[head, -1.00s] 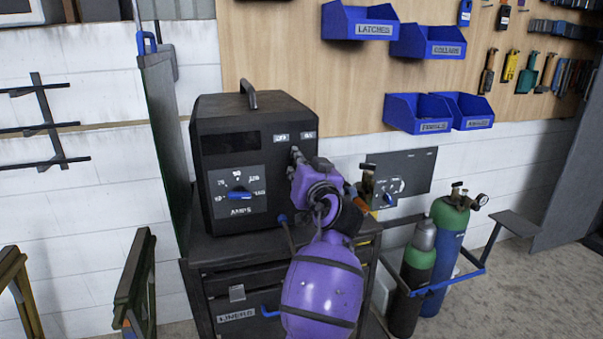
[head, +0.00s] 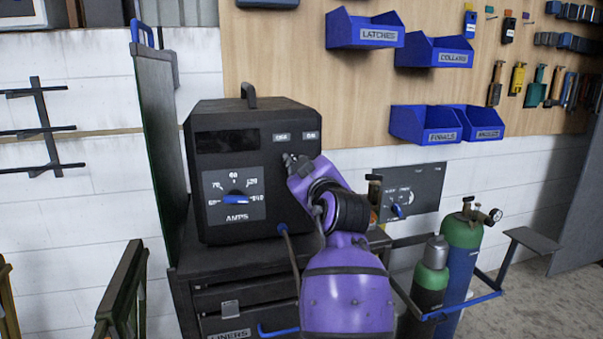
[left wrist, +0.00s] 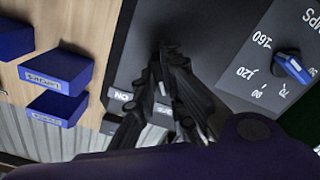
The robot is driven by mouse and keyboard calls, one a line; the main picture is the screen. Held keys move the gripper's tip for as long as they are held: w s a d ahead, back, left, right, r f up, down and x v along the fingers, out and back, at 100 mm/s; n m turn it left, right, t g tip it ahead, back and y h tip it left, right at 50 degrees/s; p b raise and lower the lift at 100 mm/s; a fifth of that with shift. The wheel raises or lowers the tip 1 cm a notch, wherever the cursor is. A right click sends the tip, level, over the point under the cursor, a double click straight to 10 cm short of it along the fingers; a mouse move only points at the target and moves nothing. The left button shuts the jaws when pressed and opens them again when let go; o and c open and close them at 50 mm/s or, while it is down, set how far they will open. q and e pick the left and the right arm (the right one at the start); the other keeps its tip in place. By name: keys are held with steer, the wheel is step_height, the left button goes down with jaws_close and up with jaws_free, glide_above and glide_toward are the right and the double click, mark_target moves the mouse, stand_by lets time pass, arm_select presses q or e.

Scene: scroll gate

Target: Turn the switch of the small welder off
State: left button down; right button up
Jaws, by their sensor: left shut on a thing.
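The small welder (head: 222,124) is a black box with a top handle, standing on a dark cabinet. Its front has a dial plate with a blue amps knob (head: 236,200) and two small white labels at the upper right. My left gripper (head: 290,161) is at the upper right of the welder's front, just below those labels. In the left wrist view its dark fingers (left wrist: 165,100) are close together against the front by the labels. The switch itself is hidden by the fingers. My right gripper is not in view.
A grey panel with a blue knob (head: 397,211) is on the wall at right. Gas cylinders (head: 460,243) stand in a blue-railed rack (head: 480,296). Blue bins (head: 365,28) hang on the pegboard above. A dark upright panel (head: 160,130) stands left of the welder.

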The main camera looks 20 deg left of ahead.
arm_select(q)
steer(key=shift+n, duration=0.4)
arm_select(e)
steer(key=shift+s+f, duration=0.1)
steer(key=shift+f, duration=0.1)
arm_select(q)
steer(key=shift+b, duration=0.3)
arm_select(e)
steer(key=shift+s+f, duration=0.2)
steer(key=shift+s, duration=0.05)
arm_select(q)
steer(key=c, duration=1.8)
jaws_free()
steer(key=shift+s, duration=0.1)
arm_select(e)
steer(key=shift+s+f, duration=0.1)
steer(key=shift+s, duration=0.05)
arm_select(q)
steer(key=v, duration=1.2)
